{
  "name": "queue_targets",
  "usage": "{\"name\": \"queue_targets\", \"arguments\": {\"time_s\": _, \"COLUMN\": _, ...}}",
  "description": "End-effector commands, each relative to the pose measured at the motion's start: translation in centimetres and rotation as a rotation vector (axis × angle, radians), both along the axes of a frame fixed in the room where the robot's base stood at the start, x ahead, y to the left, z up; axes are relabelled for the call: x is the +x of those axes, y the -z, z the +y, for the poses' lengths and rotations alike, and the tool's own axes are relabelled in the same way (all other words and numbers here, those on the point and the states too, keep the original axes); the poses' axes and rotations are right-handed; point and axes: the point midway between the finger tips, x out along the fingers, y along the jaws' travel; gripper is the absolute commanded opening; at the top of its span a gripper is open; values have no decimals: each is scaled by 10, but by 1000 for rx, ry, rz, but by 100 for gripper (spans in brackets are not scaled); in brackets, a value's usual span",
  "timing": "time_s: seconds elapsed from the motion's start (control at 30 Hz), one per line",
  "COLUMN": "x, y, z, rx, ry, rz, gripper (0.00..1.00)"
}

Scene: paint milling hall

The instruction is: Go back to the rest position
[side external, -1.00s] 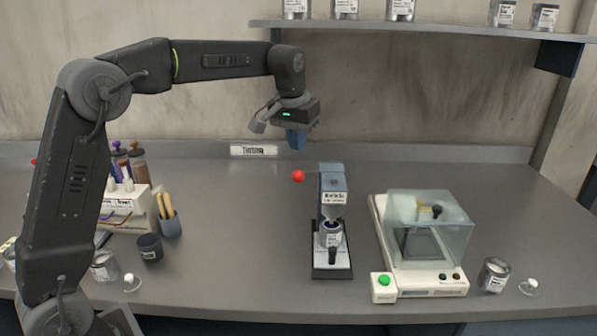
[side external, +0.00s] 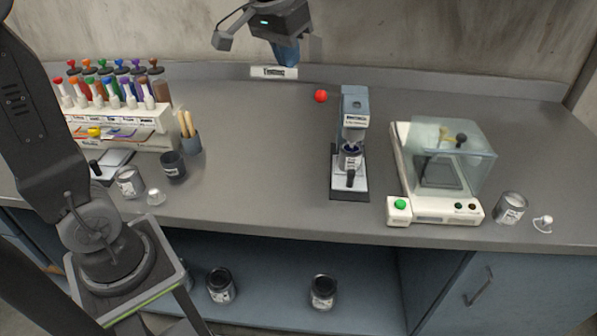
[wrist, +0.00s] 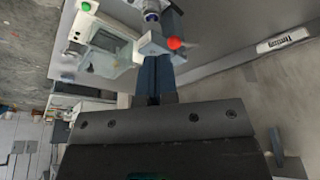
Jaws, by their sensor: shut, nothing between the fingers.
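My gripper (side external: 287,62) hangs at the top of the side view, above the back of the bench and near the Tinting sign (side external: 274,72). Its blue fingers are together and empty. In the wrist view, the fingers (wrist: 153,82) also show together, with nothing held. The upper part of my arm is cut off by the top edge of the side view.
A small press-like machine (side external: 355,105) with a red ball knob (side external: 320,96) stands below and right of my gripper, a can (side external: 350,160) in it. A clear-hooded machine (side external: 410,190) is further right. Several coloured bottles fill a rack (side external: 150,142) at left. The middle bench is clear.

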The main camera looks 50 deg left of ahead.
Motion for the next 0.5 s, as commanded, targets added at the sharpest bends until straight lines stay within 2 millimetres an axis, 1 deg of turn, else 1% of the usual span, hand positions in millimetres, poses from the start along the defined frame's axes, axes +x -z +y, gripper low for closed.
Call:
{"name": "queue_targets", "arguments": {"time_s": 0.03, "x": -23, "y": 1, "z": -5, "rx": 3, "ry": 18, "rz": -21, "gripper": 0}}
{"name": "queue_targets", "arguments": {"time_s": 0.1, "x": -52, "y": 6, "z": -12, "rx": 5, "ry": 41, "rz": -47, "gripper": 0}}
{"name": "queue_targets", "arguments": {"time_s": 0.17, "x": -76, "y": 14, "z": -16, "rx": 9, "ry": 61, "rz": -69, "gripper": 0}}
{"name": "queue_targets", "arguments": {"time_s": 0.2, "x": -92, "y": 20, "z": -19, "rx": 10, "ry": 74, "rz": -85, "gripper": 0}}
{"name": "queue_targets", "arguments": {"time_s": 0.3, "x": -128, "y": 38, "z": -25, "rx": 14, "ry": 104, "rz": -119, "gripper": 0}}
{"name": "queue_targets", "arguments": {"time_s": 0.4, "x": -155, "y": 57, "z": -28, "rx": 18, "ry": 129, "rz": -147, "gripper": 0}}
{"name": "queue_targets", "arguments": {"time_s": 0.5, "x": -173, "y": 72, "z": -31, "rx": 21, "ry": 144, "rz": -167, "gripper": 0}}
